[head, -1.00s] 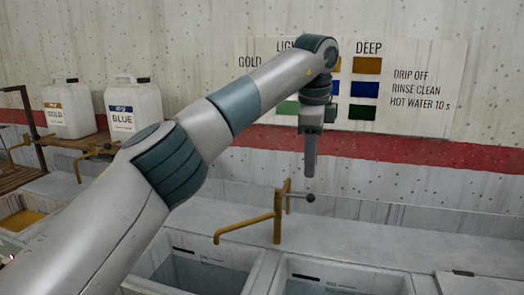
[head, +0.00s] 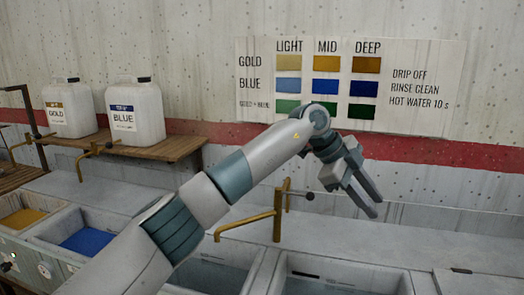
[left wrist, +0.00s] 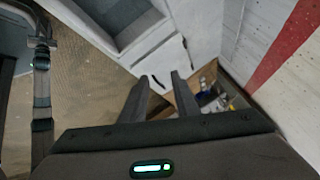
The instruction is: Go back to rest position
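My left arm comes in from the lower left in the head view. My left gripper (head: 367,196) hangs in the air in front of the wall, right of the brass tap (head: 277,218) and above the basins. Its two fingers stand apart with a gap between them and nothing in it. In the left wrist view the fingers (left wrist: 160,92) also show apart and empty, above the floor and a basin edge. My right gripper is in neither view.
White jugs, one labelled blue (head: 135,112) and one gold (head: 68,108), stand on a wooden shelf (head: 160,150). Basins hold yellow liquid (head: 22,219) and blue liquid (head: 88,242). A colour chart (head: 350,85) is on the wall. A box of items (left wrist: 208,95) stands below.

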